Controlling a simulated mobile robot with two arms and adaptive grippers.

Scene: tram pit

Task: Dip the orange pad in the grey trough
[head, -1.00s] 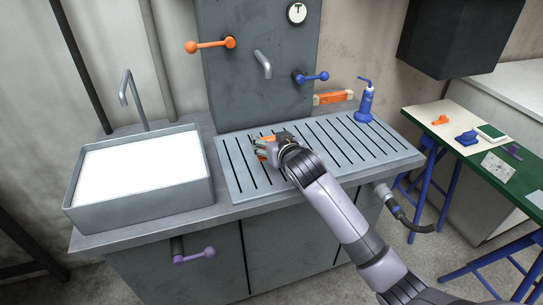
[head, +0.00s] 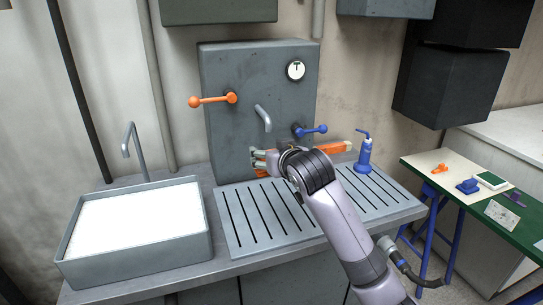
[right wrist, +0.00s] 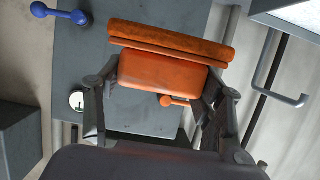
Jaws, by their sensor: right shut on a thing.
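My right gripper (head: 262,161) is shut on the orange pad (head: 260,173) and holds it above the slotted drainboard, in front of the grey upright panel. In the right wrist view the pad (right wrist: 163,73) sits between the two fingers, with a darker orange strip (right wrist: 172,40) along its outer side. In the head view my gripper hides much of it. The grey trough (head: 140,254) stands to the left, filled nearly to its rim with something white. The pad is apart from the trough, to its right. My left gripper is not in view.
The panel carries an orange lever (head: 212,100), a spout (head: 263,117), a blue lever (head: 312,130) and a dial (head: 295,71). A tap (head: 130,138) rises behind the trough.

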